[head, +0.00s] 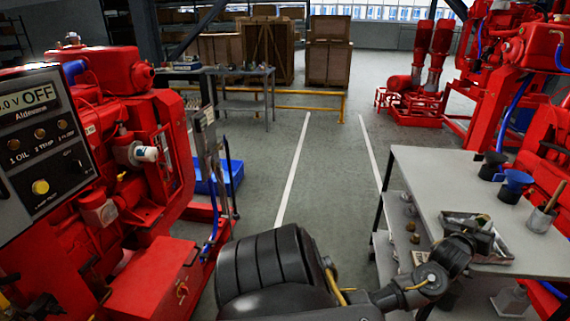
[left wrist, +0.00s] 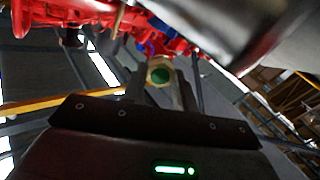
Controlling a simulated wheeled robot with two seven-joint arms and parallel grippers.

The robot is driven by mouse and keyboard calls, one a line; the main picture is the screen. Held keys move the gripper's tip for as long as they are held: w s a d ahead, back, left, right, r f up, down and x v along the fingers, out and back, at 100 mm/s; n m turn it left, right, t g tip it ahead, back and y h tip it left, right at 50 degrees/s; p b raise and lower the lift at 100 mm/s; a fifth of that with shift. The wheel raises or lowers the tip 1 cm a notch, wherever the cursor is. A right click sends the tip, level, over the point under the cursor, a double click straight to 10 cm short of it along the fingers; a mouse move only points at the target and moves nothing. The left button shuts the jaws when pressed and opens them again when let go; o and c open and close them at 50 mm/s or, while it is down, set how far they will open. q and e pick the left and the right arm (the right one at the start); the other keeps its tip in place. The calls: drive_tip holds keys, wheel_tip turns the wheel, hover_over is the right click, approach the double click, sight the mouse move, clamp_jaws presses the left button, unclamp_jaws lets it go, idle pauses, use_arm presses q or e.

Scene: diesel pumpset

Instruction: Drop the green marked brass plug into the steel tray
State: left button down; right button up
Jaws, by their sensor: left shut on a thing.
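The brass plug (left wrist: 160,72) shows in the left wrist view, with a round green mark on its end facing the camera. My left gripper (left wrist: 158,84) is shut on it. In the head view my left gripper (head: 466,246) is at the near left side of the steel tray (head: 500,253), on the grey table at the right. The plug cannot be made out in the head view. Several small grey items seem to lie in the tray, too small to name. My right gripper is not in view.
A red engine with a control panel (head: 38,140) stands at left. The central floor is clear.

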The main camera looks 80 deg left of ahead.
use_arm(q)
drive_tip(key=c, duration=1.4)
unclamp_jaws()
drive_tip(key=shift+r, duration=0.1)
drive_tip(key=o, duration=0.4)
drive_tip(key=shift+s, duration=0.1)
drive_tip(key=shift+s+d, duration=0.15)
drive_tip(key=shift+s, duration=0.05)
drive_tip(key=b+v, duration=0.1)
drive_tip(key=v, duration=0.8)
drive_tip(key=shift+s+d, duration=0.15)
drive_tip(key=shift+s, duration=0.1)
drive_tip(key=shift+s+d, duration=0.15)
drive_tip(key=shift+s, duration=0.15)
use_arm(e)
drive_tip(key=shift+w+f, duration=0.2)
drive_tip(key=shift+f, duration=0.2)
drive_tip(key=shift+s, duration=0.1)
